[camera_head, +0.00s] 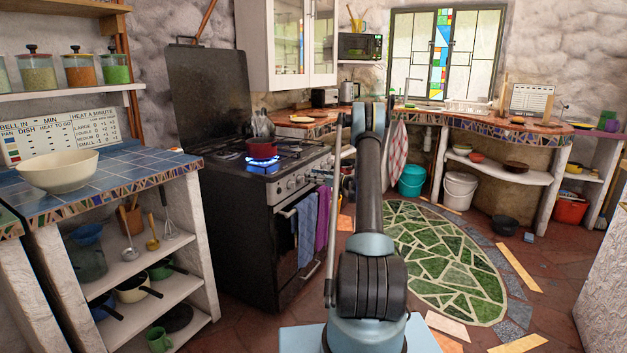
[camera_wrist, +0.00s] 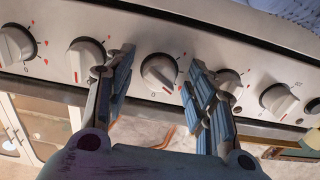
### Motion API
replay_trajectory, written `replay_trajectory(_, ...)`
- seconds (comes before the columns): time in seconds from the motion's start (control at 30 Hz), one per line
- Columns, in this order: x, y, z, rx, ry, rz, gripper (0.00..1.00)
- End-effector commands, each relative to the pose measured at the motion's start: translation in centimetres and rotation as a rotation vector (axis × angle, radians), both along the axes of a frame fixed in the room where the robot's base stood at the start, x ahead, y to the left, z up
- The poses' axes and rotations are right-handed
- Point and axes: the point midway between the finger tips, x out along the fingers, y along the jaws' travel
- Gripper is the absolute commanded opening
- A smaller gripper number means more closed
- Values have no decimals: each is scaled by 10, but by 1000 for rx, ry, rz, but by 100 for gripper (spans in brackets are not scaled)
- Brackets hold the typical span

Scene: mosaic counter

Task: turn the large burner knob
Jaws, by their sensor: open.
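The stove (camera_head: 250,210) stands left of centre in the head view, with a row of knobs along its front panel. In the wrist view the panel (camera_wrist: 205,45) crosses the picture with several round white knobs. The middle knob (camera_wrist: 160,72) lies between the two fingers of my gripper (camera_wrist: 158,70), which is open. I see no finger clearly touching that knob. One finger partly overlaps the knob to its left (camera_wrist: 82,55), the other the knob to its right (camera_wrist: 230,82). I cannot read which knob is the large burner's. My gripper is not clearly visible in the head view.
A red pot (camera_head: 262,149) sits over a lit blue flame (camera_head: 262,162) on the stove. Blue and purple towels (camera_head: 307,228) hang on the oven door, below the knobs. A blue tiled counter (camera_head: 130,180) is at the left. The floor by the green mosaic (camera_head: 440,260) is mostly open.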

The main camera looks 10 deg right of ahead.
Motion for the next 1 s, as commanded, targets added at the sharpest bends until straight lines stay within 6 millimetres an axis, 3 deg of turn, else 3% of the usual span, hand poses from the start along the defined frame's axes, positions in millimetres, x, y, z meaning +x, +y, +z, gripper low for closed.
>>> replay_trajectory(0.03, 0, 0, 0, 0, 0, 0, 44)
replay_trajectory(0.2, 0, 0, 0, 0, 0, 0, 6)
replay_trajectory(0.67, 0, 0, 0, 39, 54, 0, 6)
replay_trajectory(1.0, 0, 0, 0, 192, 264, -1, 6)
